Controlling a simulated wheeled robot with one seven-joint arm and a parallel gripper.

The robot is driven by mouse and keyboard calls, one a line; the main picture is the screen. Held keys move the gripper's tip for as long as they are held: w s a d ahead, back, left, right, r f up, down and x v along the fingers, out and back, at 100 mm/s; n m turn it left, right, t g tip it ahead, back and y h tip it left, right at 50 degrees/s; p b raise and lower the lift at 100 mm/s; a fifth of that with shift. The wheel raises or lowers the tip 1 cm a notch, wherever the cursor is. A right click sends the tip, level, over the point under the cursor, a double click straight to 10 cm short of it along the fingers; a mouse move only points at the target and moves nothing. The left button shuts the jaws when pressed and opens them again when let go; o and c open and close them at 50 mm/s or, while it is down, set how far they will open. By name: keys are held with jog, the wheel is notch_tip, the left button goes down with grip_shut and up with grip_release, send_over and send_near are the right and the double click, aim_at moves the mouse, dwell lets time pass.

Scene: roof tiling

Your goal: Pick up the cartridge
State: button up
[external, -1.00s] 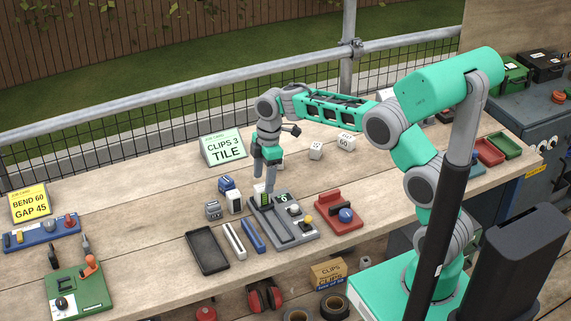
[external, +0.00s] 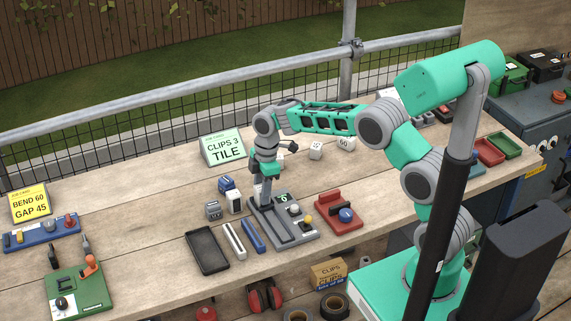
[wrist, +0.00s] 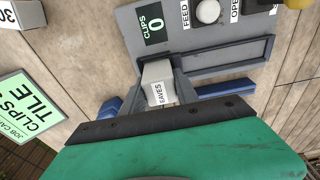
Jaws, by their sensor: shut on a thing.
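The cartridge, a pale grey block (wrist: 157,74) marked EAVES, sits between my gripper's two dark fingers (wrist: 158,88) in the wrist view. The fingers are shut on it, one on each side. It is at the near end of a channel in a grey clip device (wrist: 131,16), whose display reads CLIPS 0. I cannot tell whether it is clear of the channel. In the external view my gripper (external: 266,190) points down over the left end of the device (external: 297,238), and the cartridge is mostly hidden there.
A black tray (external: 208,250), a white bar (external: 235,240) and a blue bar (external: 253,235) lie left of the device. A red block with a blue knob (external: 338,211) is to its right. A CLIPS 3 TILE card (external: 223,148) stands behind.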

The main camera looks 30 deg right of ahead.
grip_shut()
